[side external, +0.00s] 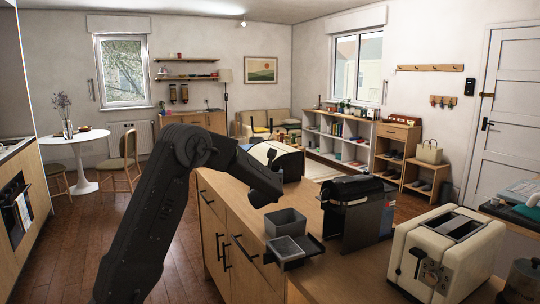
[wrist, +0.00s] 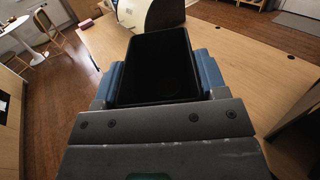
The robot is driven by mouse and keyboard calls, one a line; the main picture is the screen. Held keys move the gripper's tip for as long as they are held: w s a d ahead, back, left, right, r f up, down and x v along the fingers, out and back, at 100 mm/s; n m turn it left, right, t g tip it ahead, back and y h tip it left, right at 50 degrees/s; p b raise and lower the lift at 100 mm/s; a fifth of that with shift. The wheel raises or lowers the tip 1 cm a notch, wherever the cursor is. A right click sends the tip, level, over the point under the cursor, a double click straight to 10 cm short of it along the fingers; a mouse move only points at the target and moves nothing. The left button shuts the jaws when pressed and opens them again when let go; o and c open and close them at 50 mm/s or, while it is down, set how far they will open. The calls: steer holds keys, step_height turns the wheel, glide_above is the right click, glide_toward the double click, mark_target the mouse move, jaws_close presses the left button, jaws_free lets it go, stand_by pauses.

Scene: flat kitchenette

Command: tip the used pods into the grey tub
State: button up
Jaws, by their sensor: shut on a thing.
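My gripper (wrist: 157,85) is shut on a black open-topped container (wrist: 155,50), with a blue finger pad on each side of it. The container's dark inside faces the wrist camera; I cannot tell whether pods lie in it. In the side view my gripper (side external: 266,190) is above the wooden counter, and I cannot clearly make out the held container there. The grey tub (side external: 286,222), a small open box, shows just below and right of my gripper. Its contents cannot be made out.
A grated tray (side external: 287,249) is in front of the tub. A black coffee machine (side external: 352,210) stands to the right, and a cream toaster (side external: 445,255) nearer right. A white and black rounded bin (side external: 290,163) stands farther back. Bare counter (wrist: 240,70) lies right of the container.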

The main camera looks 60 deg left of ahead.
step_height(320, 180, down, 4)
steer(key=shift+r, duration=0.1)
steer(key=m, duration=0.3)
steer(key=f+m, duration=0.1)
steer(key=m, duration=0.3)
steer(key=shift+s+a, duration=0.1)
steer(key=shift+s, duration=0.05)
steer(key=m, duration=0.2)
steer(key=f+m, duration=0.1)
steer(key=m, duration=0.1)
steer(key=f+m, duration=0.1)
steer(key=shift+w+d+m, duration=0.25)
steer(key=shift+w+m, duration=0.05)
steer(key=shift+m, duration=0.1)
steer(key=m, duration=0.3)
steer(key=w+f+m, duration=0.1)
steer(key=m, duration=0.1)
steer(key=shift+d, duration=0.35)
steer(key=m, duration=0.2)
steer(key=w+m, duration=0.1)
steer(key=m, duration=0.2)
steer(key=d+m, duration=0.1)
steer(key=m, duration=0.1)
steer(key=shift+w+d+m, duration=0.1)
steer(key=shift+w+m, duration=0.2)
